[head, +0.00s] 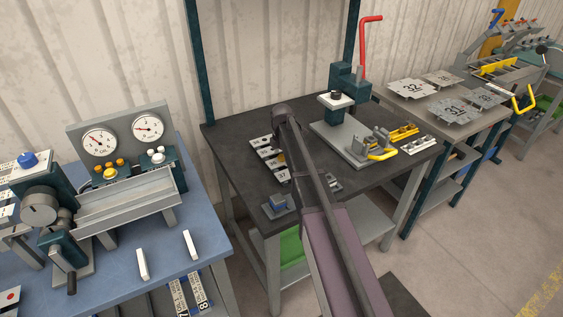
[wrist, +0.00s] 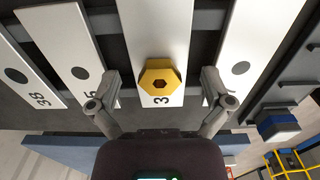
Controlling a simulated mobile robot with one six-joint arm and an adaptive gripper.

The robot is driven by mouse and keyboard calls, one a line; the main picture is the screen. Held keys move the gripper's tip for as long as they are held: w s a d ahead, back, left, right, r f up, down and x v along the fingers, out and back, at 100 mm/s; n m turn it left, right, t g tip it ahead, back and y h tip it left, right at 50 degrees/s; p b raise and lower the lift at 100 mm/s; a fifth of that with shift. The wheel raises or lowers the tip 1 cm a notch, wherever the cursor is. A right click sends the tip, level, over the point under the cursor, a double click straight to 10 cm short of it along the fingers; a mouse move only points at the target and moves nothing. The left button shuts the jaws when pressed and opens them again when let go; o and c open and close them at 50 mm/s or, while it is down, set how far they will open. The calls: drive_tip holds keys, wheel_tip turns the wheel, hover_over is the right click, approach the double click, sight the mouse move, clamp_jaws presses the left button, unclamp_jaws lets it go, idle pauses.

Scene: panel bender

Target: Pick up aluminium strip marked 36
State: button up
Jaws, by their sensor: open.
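Several pale aluminium strips lie side by side on a dark rack in the wrist view. The middle strip (wrist: 157,25) carries a yellow hexagonal piece (wrist: 159,77) with a hole. A 3 shows below that piece; the rest of its mark is not readable. The far left strip (wrist: 22,65) reads 38. My gripper (wrist: 160,92) is open, its fingers either side of the middle strip's end. In the head view my arm hides part of the strips (head: 262,142).
A blue block (wrist: 278,125) sits right of the strips in the wrist view. In the head view a press with a red lever (head: 345,95) stands further right on the dark table (head: 225,135). A blue bench (head: 200,240) with gauges is at left.

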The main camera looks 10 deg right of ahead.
drive_tip(key=shift+f, duration=0.25)
idle(0.3)
drive_tip(key=c, duration=1.1)
